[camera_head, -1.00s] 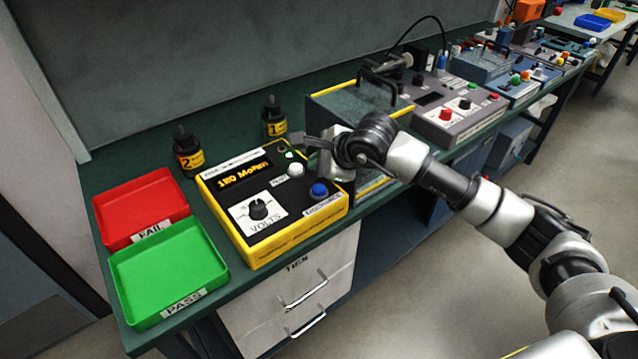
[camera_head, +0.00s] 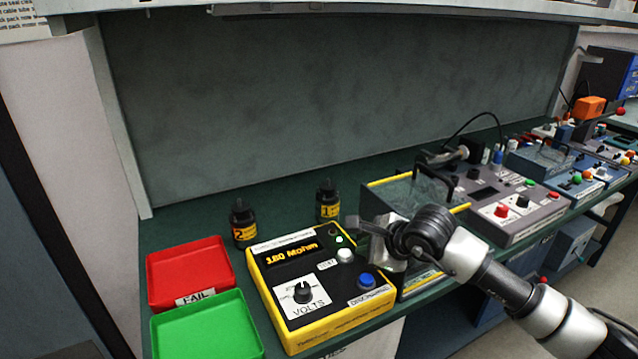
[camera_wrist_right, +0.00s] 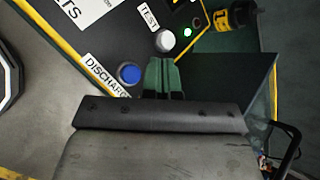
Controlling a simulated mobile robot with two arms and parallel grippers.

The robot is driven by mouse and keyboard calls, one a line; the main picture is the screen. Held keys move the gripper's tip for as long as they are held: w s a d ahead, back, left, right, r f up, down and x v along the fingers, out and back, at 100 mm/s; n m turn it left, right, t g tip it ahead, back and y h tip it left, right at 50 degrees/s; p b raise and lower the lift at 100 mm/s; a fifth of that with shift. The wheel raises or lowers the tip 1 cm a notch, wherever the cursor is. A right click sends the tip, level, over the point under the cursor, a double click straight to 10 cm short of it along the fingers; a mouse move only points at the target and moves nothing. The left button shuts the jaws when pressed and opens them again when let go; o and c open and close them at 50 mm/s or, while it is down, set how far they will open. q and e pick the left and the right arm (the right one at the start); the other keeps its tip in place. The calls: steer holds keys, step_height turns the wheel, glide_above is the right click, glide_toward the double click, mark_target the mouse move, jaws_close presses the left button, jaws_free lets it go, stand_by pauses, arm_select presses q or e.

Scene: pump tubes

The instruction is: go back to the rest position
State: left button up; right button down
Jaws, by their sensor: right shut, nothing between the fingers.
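My right gripper (camera_head: 358,224) is shut and empty. It hovers over the right side of the yellow and black tester (camera_head: 281,274), close to its white TEST button (camera_head: 345,255) and blue DISCHARGE button (camera_head: 367,281). In the right wrist view the closed fingertips (camera_wrist_right: 163,62) show just below the white button (camera_wrist_right: 165,41), with the blue button (camera_wrist_right: 129,74) to their left. A green light (camera_wrist_right: 187,33) is lit on the tester. The tester's display reads about 180 MOhm in yellow. My left gripper is not in view.
A red FAIL tray (camera_head: 189,268) and a green PASS tray (camera_head: 207,328) stand left of the tester. Two dark bottles, one (camera_head: 243,222) and another (camera_head: 328,200), stand behind it.

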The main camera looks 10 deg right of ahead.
steer(key=s+a+r+m+y, duration=0.4)
steer(key=s+a+y, duration=0.4)
steer(key=a+y, duration=0.3)
step_height(320, 180, up, 4)
steer(key=s+m+t+y, duration=0.1)
steer(key=s+m+t, duration=0.1)
steer(key=m+t, duration=0.6)
steer(key=s+d+f+m+h, duration=0.2)
steer(key=d+f+m+h, duration=0.55)
steer(key=m, duration=0.75)
steer(key=s+d+f+m+h, duration=0.3)
steer(key=d+f+m+h, duration=0.35)
steer(key=m+h, duration=0.75)
steer(key=s+d+f+m+g+y, duration=0.1)
steer(key=s+f+m+g+y, duration=0.1)
steer(key=s+f+m+g, duration=0.5)
steer(key=s+f+m+g+y, duration=0.1)
steer(key=s+f+g+y, duration=0.35)
steer(key=s, duration=0.75)
step_height(320, 180, down, 26)
steer(key=g+h, duration=0.2)
steer(key=s+d+f+g+p, duration=0.1)
steer(key=s+d+f, duration=0.2)
steer(key=s+f, duration=1.2)
steer(key=shift+s, duration=0.95)
